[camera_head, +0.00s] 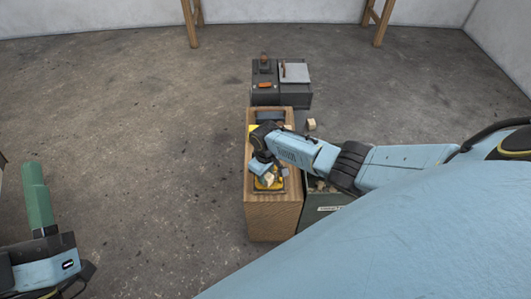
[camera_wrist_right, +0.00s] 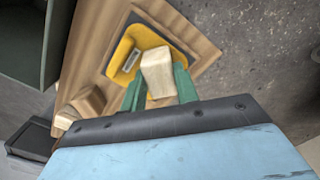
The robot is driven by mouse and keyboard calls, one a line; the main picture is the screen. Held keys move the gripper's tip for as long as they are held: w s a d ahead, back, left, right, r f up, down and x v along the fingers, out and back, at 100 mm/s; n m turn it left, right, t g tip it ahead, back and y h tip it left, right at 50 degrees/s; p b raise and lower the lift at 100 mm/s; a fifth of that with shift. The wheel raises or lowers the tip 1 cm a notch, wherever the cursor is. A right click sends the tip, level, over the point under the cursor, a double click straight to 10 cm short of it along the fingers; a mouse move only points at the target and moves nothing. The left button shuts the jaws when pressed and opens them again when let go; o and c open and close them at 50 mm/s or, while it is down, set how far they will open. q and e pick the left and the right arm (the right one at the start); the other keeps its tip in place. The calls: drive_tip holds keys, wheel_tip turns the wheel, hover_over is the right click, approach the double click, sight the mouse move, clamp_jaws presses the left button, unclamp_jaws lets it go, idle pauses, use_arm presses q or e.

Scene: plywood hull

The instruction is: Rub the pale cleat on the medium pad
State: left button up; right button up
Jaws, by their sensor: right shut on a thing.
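The pale cleat (camera_wrist_right: 157,72) is a small light wooden block, held between the green fingers of my right gripper (camera_wrist_right: 159,88). In the wrist view it lies over a yellow pad (camera_wrist_right: 124,50) with a dark border and a small pale label, too small to read. I cannot tell whether cleat and pad touch. In the head view my right gripper (camera_head: 264,172) is over the near end of the wooden bench (camera_head: 273,215), where the yellow pad (camera_head: 258,184) shows partly. The left gripper (camera_head: 35,172) is at the lower left, away from the bench; its finger gap is not visible.
A grey-green bin (camera_head: 318,215) with wood pieces stands right of the bench, partly behind my arm. A small wooden block (camera_head: 311,124) lies beyond it. Dark boxes (camera_head: 265,97) at the back carry an orange item (camera_head: 265,86) and a grey sheet (camera_head: 296,73). The floor at left is clear.

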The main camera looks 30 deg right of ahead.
drive_tip(key=shift+r, duration=0.1)
wheel_tip(320, 180, up, 7)
drive_tip(key=p, duration=0.7)
idle(0.4)
